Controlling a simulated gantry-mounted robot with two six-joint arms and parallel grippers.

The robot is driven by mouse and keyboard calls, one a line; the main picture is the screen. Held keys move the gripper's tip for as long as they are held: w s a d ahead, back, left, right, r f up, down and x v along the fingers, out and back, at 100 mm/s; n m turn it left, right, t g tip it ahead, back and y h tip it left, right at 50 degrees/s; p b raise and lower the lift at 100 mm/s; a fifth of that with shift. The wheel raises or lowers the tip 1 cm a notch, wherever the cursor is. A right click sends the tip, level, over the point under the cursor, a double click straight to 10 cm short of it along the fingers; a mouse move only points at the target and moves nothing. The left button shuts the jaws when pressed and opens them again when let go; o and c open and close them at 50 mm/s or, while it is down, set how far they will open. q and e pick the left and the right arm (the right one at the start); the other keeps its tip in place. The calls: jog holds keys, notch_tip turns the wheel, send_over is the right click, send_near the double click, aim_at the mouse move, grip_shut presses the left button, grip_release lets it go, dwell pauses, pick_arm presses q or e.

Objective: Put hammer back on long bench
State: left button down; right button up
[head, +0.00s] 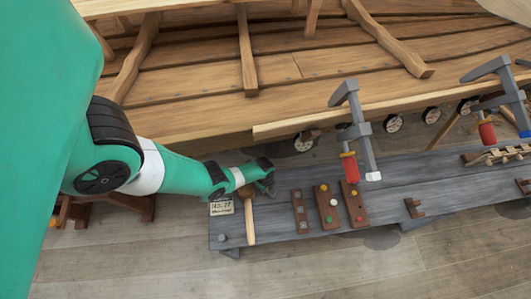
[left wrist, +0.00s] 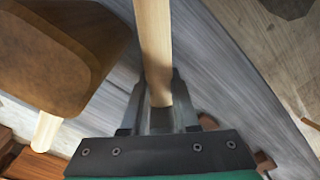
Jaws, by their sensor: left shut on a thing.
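My left gripper (head: 268,186) is low over the left end of the grey long bench (head: 285,222). In the left wrist view its jaws (left wrist: 158,115) are shut on a pale wooden handle (left wrist: 154,45), the hammer's handle as far as I can tell. The handle runs out of the top of that view, so its far end is hidden. A brown wooden mallet head (left wrist: 62,55) is close beside it on the left. In the head view a mallet with brown head (head: 244,192) and pale handle (head: 250,222) shows beside the gripper. My right gripper is not in view.
A small label card (head: 221,208) lies at the bench's left end. Brown racks with coloured pegs (head: 328,207) are right of the mallet. A grey clamp with red handle (head: 350,168) stands behind them. The wooden hull (head: 200,105) rises behind the bench.

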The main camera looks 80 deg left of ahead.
pick_arm(q)
jog(key=c, duration=0.7)
grip_release()
jog(key=shift+o, duration=0.2)
jog(key=shift+r, duration=0.1)
notch_tip(320, 180, up, 8)
jog(key=p, duration=0.8)
jog(key=shift+s+a+f, duration=0.1)
jog(key=shift+f, duration=0.2)
